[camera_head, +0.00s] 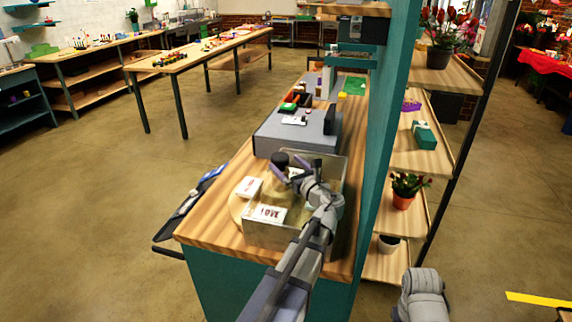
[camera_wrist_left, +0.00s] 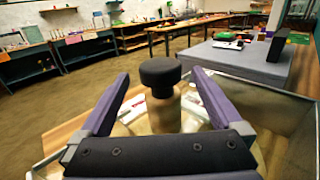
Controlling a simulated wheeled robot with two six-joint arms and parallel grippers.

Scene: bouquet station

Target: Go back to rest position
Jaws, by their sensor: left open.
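My left gripper (camera_head: 289,168) is open at the metal-rimmed tray on the wooden counter. In the left wrist view its two purple fingers (camera_wrist_left: 162,80) stand wide apart, with a gap on each side of a black knob (camera_wrist_left: 160,73). The knob tops a pale tan body, partly hidden by the gripper; it also shows in the head view (camera_head: 280,158). The fingers do not appear to touch it. My right gripper is not in view; only a grey part of my right arm shows at the bottom right of the head view.
The tray (camera_head: 252,228) holds white cards (camera_head: 268,214), one lettered. A grey box (camera_head: 270,138) stands behind it on the counter (camera_head: 215,215). A teal upright (camera_head: 385,130) and plant shelves are close on the right. Open floor (camera_head: 90,190) lies to the left.

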